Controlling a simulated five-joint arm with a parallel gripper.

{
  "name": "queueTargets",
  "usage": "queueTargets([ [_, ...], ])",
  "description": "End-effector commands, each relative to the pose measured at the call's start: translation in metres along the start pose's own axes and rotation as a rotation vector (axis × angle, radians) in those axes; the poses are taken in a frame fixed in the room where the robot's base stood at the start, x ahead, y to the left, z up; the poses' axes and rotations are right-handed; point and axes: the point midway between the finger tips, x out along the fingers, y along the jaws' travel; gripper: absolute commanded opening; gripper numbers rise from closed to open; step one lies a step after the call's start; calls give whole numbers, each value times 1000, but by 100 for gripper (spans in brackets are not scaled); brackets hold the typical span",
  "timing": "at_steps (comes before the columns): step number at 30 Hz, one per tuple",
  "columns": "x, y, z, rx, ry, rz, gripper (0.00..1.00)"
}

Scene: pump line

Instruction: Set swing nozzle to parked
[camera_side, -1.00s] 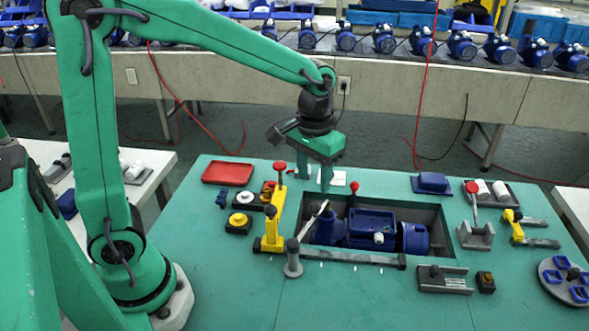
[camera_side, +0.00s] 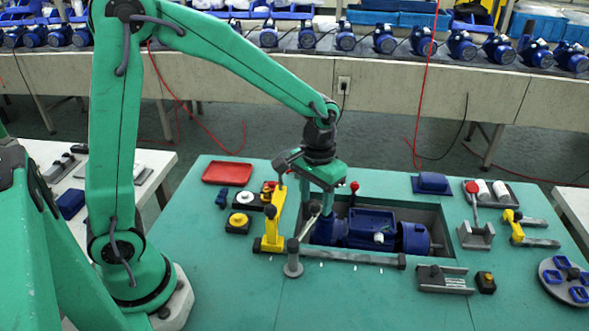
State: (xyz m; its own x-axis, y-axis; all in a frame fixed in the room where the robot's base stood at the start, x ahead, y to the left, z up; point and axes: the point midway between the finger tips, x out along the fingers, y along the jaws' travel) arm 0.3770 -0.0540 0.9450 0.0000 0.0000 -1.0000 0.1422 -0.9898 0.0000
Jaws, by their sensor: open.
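My gripper (camera_side: 316,203) is open, pointing down over the left end of the recess in the green table. Its fingers are close around or in front of a thin pale lever (camera_side: 310,222) at the left end of the blue pump (camera_side: 370,222); I cannot tell whether they touch it. I cannot tell for sure which part is the swing nozzle; the pale lever may be it.
A grey knob (camera_side: 293,258) stands at the left end of a grey bar (camera_side: 350,257) along the recess's front edge. A red-knobbed pin (camera_side: 354,187) stands behind the pump. A red tray (camera_side: 227,172) and push buttons (camera_side: 239,221) lie left.

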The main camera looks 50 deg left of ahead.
Motion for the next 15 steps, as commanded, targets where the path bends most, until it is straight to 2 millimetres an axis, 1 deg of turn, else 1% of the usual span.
queueTargets([
  [1,6,0,1,0,-4,-1,46],
  [6,19,0,0,0,-1,0,46],
  [15,22,0,0,0,0,0,46],
])
